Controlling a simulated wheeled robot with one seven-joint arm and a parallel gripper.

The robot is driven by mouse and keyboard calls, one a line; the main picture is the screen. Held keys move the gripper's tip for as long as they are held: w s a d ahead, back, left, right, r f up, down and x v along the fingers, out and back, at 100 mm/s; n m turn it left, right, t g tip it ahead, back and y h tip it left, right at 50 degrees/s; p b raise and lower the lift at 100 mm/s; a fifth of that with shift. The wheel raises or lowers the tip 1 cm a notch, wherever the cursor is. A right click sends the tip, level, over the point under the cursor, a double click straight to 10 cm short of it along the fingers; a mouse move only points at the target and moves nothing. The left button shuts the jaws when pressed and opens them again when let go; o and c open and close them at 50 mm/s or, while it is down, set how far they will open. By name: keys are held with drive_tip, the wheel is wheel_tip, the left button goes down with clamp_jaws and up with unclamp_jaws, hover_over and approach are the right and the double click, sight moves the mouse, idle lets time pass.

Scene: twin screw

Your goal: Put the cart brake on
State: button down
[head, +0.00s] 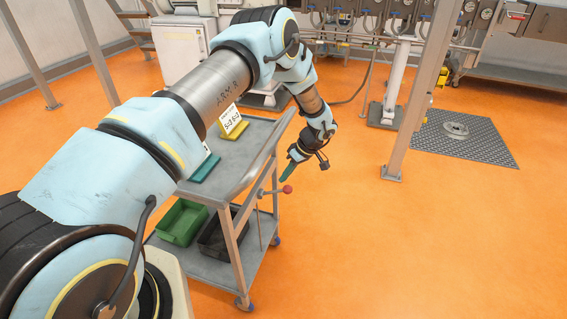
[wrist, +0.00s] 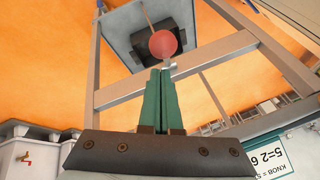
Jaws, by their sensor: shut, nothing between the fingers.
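The grey metal cart (head: 232,172) stands below and beyond my arm. My gripper (head: 289,174) points down just above the knob, outside the cart's right edge. In the wrist view, my gripper's green fingers (wrist: 160,100) are pressed together and empty. The red knob (wrist: 164,43) shows just past their tips; I cannot tell whether they touch it. The lever behind the knob is mostly hidden in the wrist view.
The cart's top carries a yellow sign holder (head: 234,130) and a teal one (head: 205,167). A green bin (head: 181,222) and a dark bin (head: 215,238) are on its lower shelf. A grey post (head: 408,120) stands to the right. The orange floor right of the cart is clear.

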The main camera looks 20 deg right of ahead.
drive_tip(key=shift+s+d+f, duration=0.1)
drive_tip(key=shift+s+f, duration=0.05)
drive_tip(key=shift+s, duration=0.05)
idle(0.3)
drive_tip(key=shift+s+d+f+b, duration=0.2)
drive_tip(key=shift+f+b, duration=0.1)
drive_tip(key=shift+b, duration=0.65)
drive_tip(key=shift+s+d+f+t+y+b, duration=0.15)
drive_tip(key=shift+f+t+y+b, duration=0.2)
drive_tip(key=shift+b, duration=0.35)
wheel_tip(320, 180, down, 7)
drive_tip(key=s+d+t+y+b, duration=0.2)
drive_tip(key=t+y+b, duration=0.2)
drive_tip(key=b, duration=1.4)
drive_tip(key=shift+d+r+y, duration=0.15)
drive_tip(key=shift+r+y, duration=0.05)
drive_tip(key=shift+y, duration=0.45)
drive_tip(key=shift+s+r+t, duration=0.1)
drive_tip(key=shift+t, duration=0.15)
